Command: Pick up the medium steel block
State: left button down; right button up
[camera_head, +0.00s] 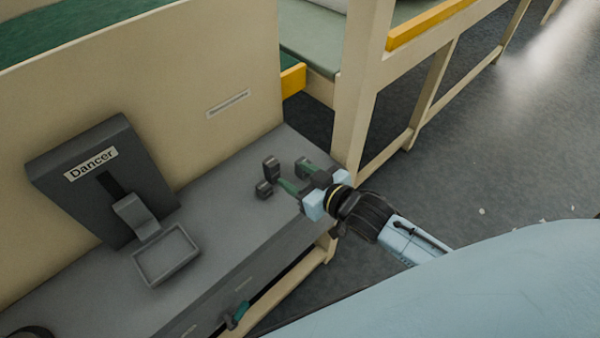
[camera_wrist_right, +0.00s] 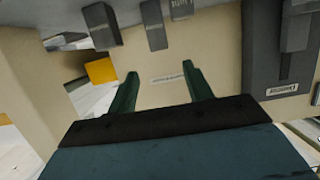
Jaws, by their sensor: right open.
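Several dark grey steel blocks stand on the grey bench top. The one I take as the medium block (camera_head: 271,168) is upright, behind a smaller block (camera_head: 264,188). In the right wrist view it seems to be the middle block (camera_wrist_right: 153,24), between a larger block (camera_wrist_right: 102,25) and a small labelled block (camera_wrist_right: 181,9). My right gripper (camera_head: 296,174) is open, its green fingers apart, close to the right of these blocks. In the right wrist view the gap between its fingers (camera_wrist_right: 162,88) is empty, and the blocks lie beyond the tips. My left gripper is out of view.
A dark "Dancer" unit (camera_head: 95,175) leans at the beige back panel (camera_head: 225,60), with a shallow grey tray (camera_head: 166,256) in front. A beige post (camera_head: 360,90) stands just behind the bench's right end. The bench top between tray and blocks is clear.

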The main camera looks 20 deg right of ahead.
jog(key=shift+o, duration=0.4)
jog(key=g+p, duration=0.2)
jog(key=p, duration=0.2)
send_near(300, 173)
notch_tip(300, 173, up, 3)
jog(key=s+d, duration=0.1)
jog(key=s, duration=0.1)
jog(key=shift+h, duration=0.3)
jog(key=x, duration=0.2)
jog(key=b+x, duration=0.1)
jog(key=x, duration=0.2)
jog(key=b+x, duration=0.1)
jog(key=x, duration=0.2)
jog(key=shift+w+d, duration=0.2)
jog(key=shift+d, duration=0.05)
jog(key=b+x, duration=0.1)
jog(key=x, duration=0.4)
jog(key=shift+d+f, duration=0.1)
jog(key=shift+w, duration=0.1)
grip_shut()
